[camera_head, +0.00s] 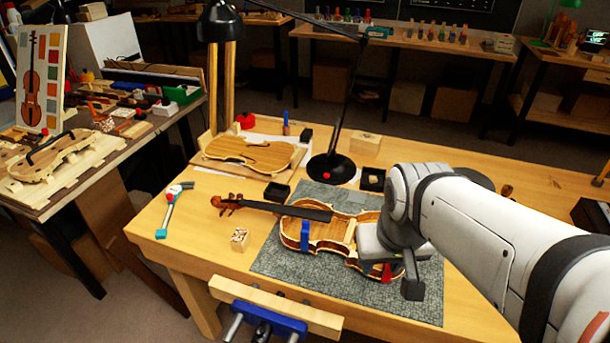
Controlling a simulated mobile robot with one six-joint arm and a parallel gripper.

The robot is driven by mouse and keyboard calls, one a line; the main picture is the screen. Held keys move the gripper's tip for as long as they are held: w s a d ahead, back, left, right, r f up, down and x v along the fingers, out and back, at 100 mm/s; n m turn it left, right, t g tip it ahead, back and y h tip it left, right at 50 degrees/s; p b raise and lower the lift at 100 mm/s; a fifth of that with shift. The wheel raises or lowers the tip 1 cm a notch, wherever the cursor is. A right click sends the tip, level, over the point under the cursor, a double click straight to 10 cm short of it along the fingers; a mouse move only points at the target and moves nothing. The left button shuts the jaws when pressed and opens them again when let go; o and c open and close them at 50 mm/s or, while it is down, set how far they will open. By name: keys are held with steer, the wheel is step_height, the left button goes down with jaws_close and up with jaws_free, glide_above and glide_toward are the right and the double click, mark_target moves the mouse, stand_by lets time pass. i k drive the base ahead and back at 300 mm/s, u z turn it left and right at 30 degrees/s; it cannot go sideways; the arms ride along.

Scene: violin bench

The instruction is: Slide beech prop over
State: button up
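An open violin body (328,234) with a dark fingerboard (290,209) lies on a grey mat (279,258) on the bench. A blue piece (305,237) stands at its left part and a red piece (386,273) at its lower right edge. A small pale wooden block (240,238) sits on the bench left of the mat. I cannot tell for certain which pale wooden piece is the beech prop. My gripper (411,289) points down over the right part of the violin. My arm and wrist hide that part, and whether the fingers hold anything is not visible.
A black lamp (331,168) stands behind the violin. A hammer (172,208) lies at the bench's left. A violin plate (249,152) lies at the back left. Small black trays (277,192) sit near the mat. A blue vise (262,318) juts from the front edge.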

mark_target(239, 241)
steer(key=z, duration=0.15)
steer(key=k, duration=0.9)
steer(key=u, duration=0.35)
steer(key=i, duration=0.5)
steer(key=u, duration=0.05)
